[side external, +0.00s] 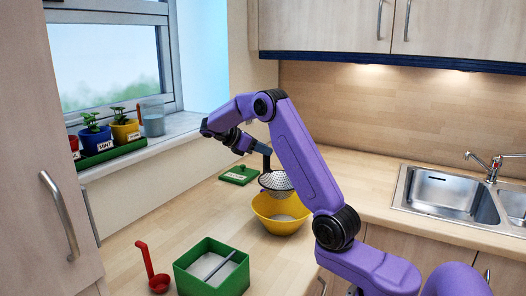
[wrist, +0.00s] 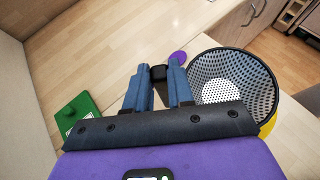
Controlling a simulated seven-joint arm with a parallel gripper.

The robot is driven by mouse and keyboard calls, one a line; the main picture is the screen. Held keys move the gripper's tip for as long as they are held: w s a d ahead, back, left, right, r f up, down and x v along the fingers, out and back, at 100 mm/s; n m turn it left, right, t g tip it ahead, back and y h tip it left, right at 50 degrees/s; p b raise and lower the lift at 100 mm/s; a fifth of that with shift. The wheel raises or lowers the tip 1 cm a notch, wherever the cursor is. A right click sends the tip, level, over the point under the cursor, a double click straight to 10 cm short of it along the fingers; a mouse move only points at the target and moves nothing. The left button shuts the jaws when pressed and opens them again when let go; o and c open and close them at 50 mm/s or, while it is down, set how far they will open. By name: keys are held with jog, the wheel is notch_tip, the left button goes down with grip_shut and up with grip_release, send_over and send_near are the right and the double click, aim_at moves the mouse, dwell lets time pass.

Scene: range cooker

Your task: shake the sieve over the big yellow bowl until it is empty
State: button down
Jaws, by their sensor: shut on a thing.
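The sieve (side external: 277,181), a perforated cup with a dark rim, hangs above the big yellow bowl (side external: 265,222) in the side view. My gripper (side external: 263,149) is shut on its dark handle (wrist: 158,75), which shows between the blue fingers in the wrist view. There the sieve (wrist: 258,78) is right of my gripper (wrist: 158,90), its mouth facing the camera. A pale patch shows at its bottom; I cannot tell whether this is powder inside or the bowl's contents through the holes. White powder lies in the bowl, and a sliver of its yellow rim (wrist: 268,124) shows.
A green box (side external: 244,272) with white powder and a grey bar stands in front. A red ladle (side external: 152,270) stands left of it. A green lid (side external: 239,175) lies behind the bowl. Potted plants (side external: 108,132) line the windowsill; a sink (side external: 440,190) is at right.

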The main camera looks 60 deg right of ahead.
jog(key=shift+r, duration=1.8)
jog(key=shift+s, duration=0.1)
